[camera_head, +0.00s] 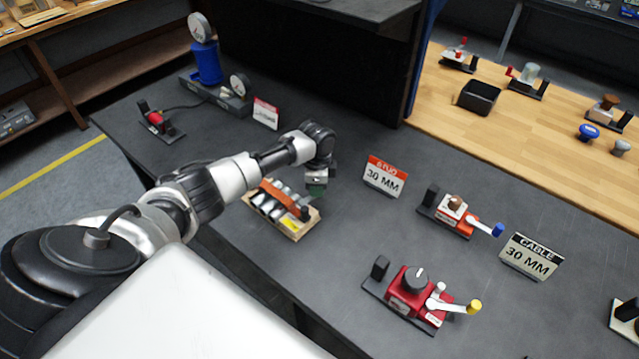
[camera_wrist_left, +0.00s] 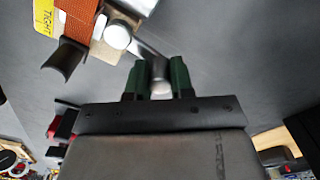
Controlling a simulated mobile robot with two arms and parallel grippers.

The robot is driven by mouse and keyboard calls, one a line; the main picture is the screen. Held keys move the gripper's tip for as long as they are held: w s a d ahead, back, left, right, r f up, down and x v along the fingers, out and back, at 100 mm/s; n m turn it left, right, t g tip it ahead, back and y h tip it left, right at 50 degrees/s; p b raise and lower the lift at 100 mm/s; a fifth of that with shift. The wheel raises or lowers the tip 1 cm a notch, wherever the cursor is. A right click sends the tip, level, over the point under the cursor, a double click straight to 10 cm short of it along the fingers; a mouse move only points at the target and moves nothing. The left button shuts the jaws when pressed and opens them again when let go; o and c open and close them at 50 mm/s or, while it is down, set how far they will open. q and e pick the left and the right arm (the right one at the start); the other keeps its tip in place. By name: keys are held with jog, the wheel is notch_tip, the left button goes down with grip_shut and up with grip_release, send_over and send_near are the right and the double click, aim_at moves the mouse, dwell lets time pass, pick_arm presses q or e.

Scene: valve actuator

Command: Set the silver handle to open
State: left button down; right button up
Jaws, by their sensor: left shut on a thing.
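The strapped unit (camera_head: 272,215) sits on the dark table, with silver cylinders, an orange strap and a yellow label on a wooden base. My left gripper (camera_head: 317,189) is at its far right end. In the left wrist view, a silver handle (camera_wrist_left: 148,50) runs from a round silver cap (camera_wrist_left: 118,36) to between the green fingertips of my left gripper (camera_wrist_left: 161,80). The fingers are shut on the handle's pale end. The yellow label (camera_wrist_left: 44,17) reads "TIGHT". In the head view the gripper hides most of the handle. My right gripper is not in view.
A red unit with a yellow-tipped lever (camera_head: 408,292) and an orange one with a blue-tipped lever (camera_head: 462,215) stand to the right. Signs (camera_head: 384,177) and (camera_head: 531,257) stand upright nearby. A blue cylinder with a gauge (camera_head: 206,62) is at the back left.

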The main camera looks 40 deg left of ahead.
pick_arm(q)
jog(key=shift+w+a+n+p, duration=0.1)
jog(key=shift+a+n+p, duration=0.3)
jog(key=shift+n, duration=0.6)
jog(key=c, duration=1)
grip_release()
jog(key=shift+r, duration=0.15)
notch_tip(320, 180, up, 11)
jog(key=shift+f+b, duration=0.2)
jog(key=shift+b, duration=0.85)
